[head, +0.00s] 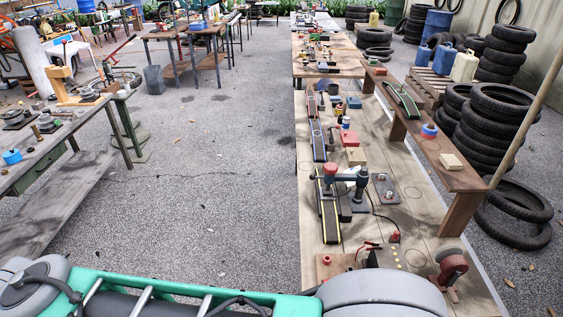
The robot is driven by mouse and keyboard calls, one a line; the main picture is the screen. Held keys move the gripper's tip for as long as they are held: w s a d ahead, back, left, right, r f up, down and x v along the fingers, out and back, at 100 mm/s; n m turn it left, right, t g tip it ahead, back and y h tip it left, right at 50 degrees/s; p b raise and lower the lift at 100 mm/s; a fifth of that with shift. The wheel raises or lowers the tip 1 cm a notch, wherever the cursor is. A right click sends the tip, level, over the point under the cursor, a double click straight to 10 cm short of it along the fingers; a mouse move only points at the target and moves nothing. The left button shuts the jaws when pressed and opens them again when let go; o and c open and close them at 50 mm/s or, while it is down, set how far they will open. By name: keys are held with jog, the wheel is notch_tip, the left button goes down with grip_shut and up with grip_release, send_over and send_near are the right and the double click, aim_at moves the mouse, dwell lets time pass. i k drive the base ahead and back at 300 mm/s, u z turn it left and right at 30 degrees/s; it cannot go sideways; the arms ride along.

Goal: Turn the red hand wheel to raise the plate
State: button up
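A dark red wheel-shaped part (453,266) stands on a bracket at the near right corner of the long wooden table (420,212). A smaller red round top (330,170) sits on a dark device with a blue-grey arm (350,177), farther up the same table. I cannot tell for certain which of these is the hand wheel. A plate that it raises cannot be made out. My gripper is not in view, and nothing is seen touching either red part.
A raised wooden shelf (459,178) runs along the table's right side. Stacked tyres (487,135) and a loose tyre (514,214) lie beyond it. A workbench (75,125) stands at left. The gravel floor (200,190) between is clear.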

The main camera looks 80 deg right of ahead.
aim_at(330, 168)
jog(key=i, duration=0.55)
jog(key=z, duration=1.8)
jog(key=i, duration=0.5)
